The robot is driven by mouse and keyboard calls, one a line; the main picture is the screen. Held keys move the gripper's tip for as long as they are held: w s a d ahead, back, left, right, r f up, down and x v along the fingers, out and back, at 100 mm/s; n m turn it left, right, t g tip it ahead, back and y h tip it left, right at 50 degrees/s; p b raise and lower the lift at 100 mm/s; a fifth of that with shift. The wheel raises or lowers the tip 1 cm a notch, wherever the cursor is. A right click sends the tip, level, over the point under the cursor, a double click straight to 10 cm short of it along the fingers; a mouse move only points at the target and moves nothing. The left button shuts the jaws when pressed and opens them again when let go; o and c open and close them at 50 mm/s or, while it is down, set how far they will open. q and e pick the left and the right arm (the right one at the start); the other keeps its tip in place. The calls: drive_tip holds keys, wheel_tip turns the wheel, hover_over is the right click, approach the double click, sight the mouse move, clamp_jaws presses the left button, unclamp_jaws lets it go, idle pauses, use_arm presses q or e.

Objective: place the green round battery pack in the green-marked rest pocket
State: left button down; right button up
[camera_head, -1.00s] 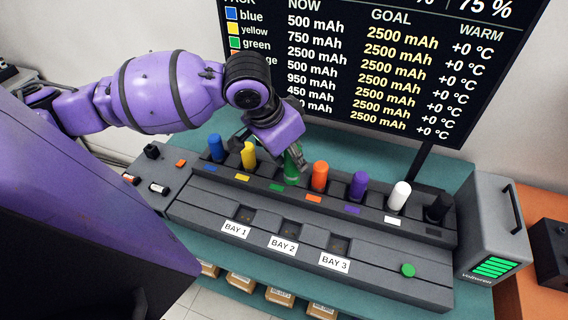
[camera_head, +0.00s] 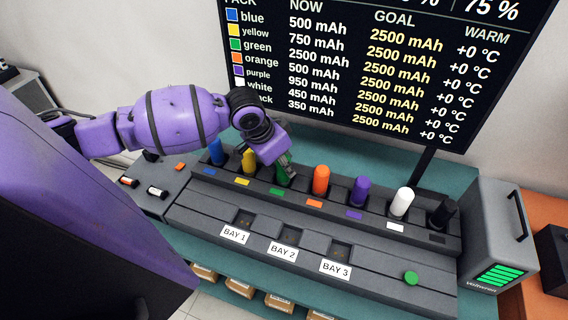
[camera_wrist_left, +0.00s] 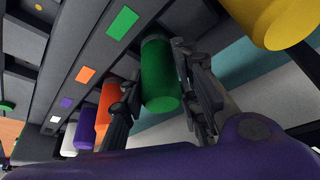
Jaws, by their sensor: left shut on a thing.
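The green round battery pack (camera_head: 284,175) is at the green-marked rest pocket in the rear row of the rack, between the yellow and orange packs. The green mark (camera_head: 277,191) lies just in front of it. My left gripper (camera_head: 286,165) reaches down from above and is shut on the pack. The left wrist view shows the green pack (camera_wrist_left: 160,80) between the two fingers (camera_wrist_left: 158,65), its far end at the rack near the green mark (camera_wrist_left: 123,22). Whether it is fully seated is hidden. My right gripper is not in view.
Yellow (camera_head: 249,161) and orange (camera_head: 321,180) packs stand close on either side; blue, purple, white and black packs also stand in the row. Three labelled bays (camera_head: 283,250) and a green button (camera_head: 411,278) lie in front. A screen (camera_head: 385,60) stands behind.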

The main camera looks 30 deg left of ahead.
use_arm(q)
drive_tip(key=shift+r, duration=0.1)
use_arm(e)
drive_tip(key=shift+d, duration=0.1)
use_arm(q)
drive_tip(key=c, duration=1.6)
unclamp_jaws()
drive_tip(key=shift+f, duration=0.2)
drive_tip(key=o, duration=0.3)
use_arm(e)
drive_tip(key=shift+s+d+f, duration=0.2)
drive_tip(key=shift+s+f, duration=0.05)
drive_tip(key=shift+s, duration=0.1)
use_arm(q)
drive_tip(key=shift+r, duration=0.1)
drive_tip(key=shift+r, duration=0.35)
drive_tip(key=p+v, duration=0.1)
drive_tip(key=v, duration=1)
drive_tip(key=shift+s+r+p, duration=0.15)
drive_tip(key=shift+s+p, duration=0.1)
drive_tip(key=shift+p, duration=0.05)
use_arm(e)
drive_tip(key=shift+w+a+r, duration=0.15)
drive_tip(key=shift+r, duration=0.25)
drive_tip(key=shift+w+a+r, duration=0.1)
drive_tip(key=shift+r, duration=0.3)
